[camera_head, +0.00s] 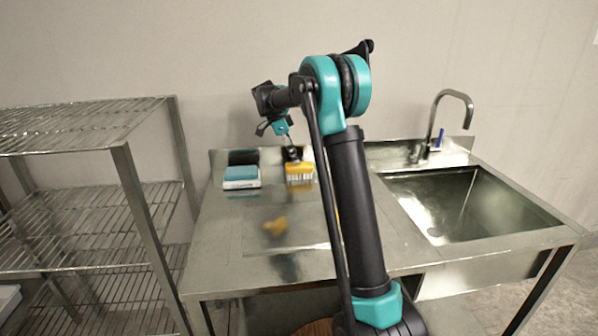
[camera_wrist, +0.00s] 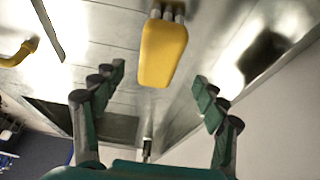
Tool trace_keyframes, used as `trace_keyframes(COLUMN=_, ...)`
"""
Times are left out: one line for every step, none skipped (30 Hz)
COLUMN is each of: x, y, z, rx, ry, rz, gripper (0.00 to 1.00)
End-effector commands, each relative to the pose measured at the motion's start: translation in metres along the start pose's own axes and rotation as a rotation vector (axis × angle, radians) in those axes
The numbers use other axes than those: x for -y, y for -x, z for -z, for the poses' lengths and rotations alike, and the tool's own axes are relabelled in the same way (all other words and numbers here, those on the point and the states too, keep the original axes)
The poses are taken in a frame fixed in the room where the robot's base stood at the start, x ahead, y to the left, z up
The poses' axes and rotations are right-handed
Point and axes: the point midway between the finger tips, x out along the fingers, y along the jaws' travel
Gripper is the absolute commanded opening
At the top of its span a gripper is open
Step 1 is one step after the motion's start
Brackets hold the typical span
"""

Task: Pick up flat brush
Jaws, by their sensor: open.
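The flat brush (camera_head: 299,172) stands near the back of the steel worktop, a yellow body with pale bristle tufts at its lower side. In the wrist view the yellow brush (camera_wrist: 164,52) shows at the top centre, grey tufts at its upper end. My gripper (camera_wrist: 158,78) is open, its two green-and-black fingers spread at left and right with the brush in the gap seen between them. Nothing is held. I cannot tell how far the fingertips are from the brush. In the head view my gripper is small and dark, just above the brush.
A blue-topped white block (camera_head: 241,178) sits left of the brush. A sink (camera_head: 470,205) with a tap (camera_head: 436,125) is at right, and a wire rack (camera_head: 90,215) at left. The wall is close behind.

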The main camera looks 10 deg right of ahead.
Motion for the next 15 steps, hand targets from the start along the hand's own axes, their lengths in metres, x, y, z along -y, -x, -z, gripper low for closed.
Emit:
trace_keyframes(x=0.000, y=-0.003, z=0.000, rx=0.000, ry=0.000, rz=0.000, gripper=0.72)
trace_keyframes(x=0.000, y=-0.004, z=0.000, rx=0.000, ry=0.000, rz=0.000, gripper=0.72)
trace_keyframes(x=0.000, y=-0.006, z=0.000, rx=0.000, ry=0.000, rz=0.000, gripper=0.72)
trace_keyframes(x=0.000, y=-0.008, z=0.000, rx=0.000, ry=0.000, rz=0.000, gripper=0.72)
trace_keyframes(x=0.000, y=-0.010, z=0.000, rx=0.000, ry=-0.001, rz=0.000, gripper=0.72)
trace_keyframes(x=-0.001, y=-0.015, z=0.000, rx=0.000, ry=-0.001, rz=0.000, gripper=0.72)
trace_keyframes(x=-0.001, y=-0.018, z=0.000, rx=0.000, ry=-0.001, rz=0.000, gripper=0.72)
trace_keyframes(x=-0.001, y=-0.023, z=0.000, rx=0.000, ry=-0.001, rz=0.000, gripper=0.72)
trace_keyframes(x=-0.001, y=-0.029, z=-0.001, rx=0.000, ry=-0.001, rz=0.000, gripper=0.72)
trace_keyframes(x=-0.002, y=-0.034, z=-0.001, rx=0.000, ry=-0.001, rz=0.000, gripper=0.72)
trace_keyframes(x=-0.002, y=-0.038, z=-0.001, rx=0.000, ry=0.000, rz=0.000, gripper=0.72)
trace_keyframes(x=-0.002, y=-0.043, z=-0.001, rx=0.000, ry=0.000, rz=0.000, gripper=0.72)
trace_keyframes(x=-0.002, y=-0.047, z=-0.001, rx=0.000, ry=0.000, rz=0.000, gripper=0.72)
trace_keyframes(x=-0.002, y=-0.050, z=-0.001, rx=0.000, ry=0.001, rz=0.000, gripper=0.72)
trace_keyframes(x=-0.002, y=-0.053, z=-0.001, rx=0.000, ry=0.001, rz=0.000, gripper=0.72)
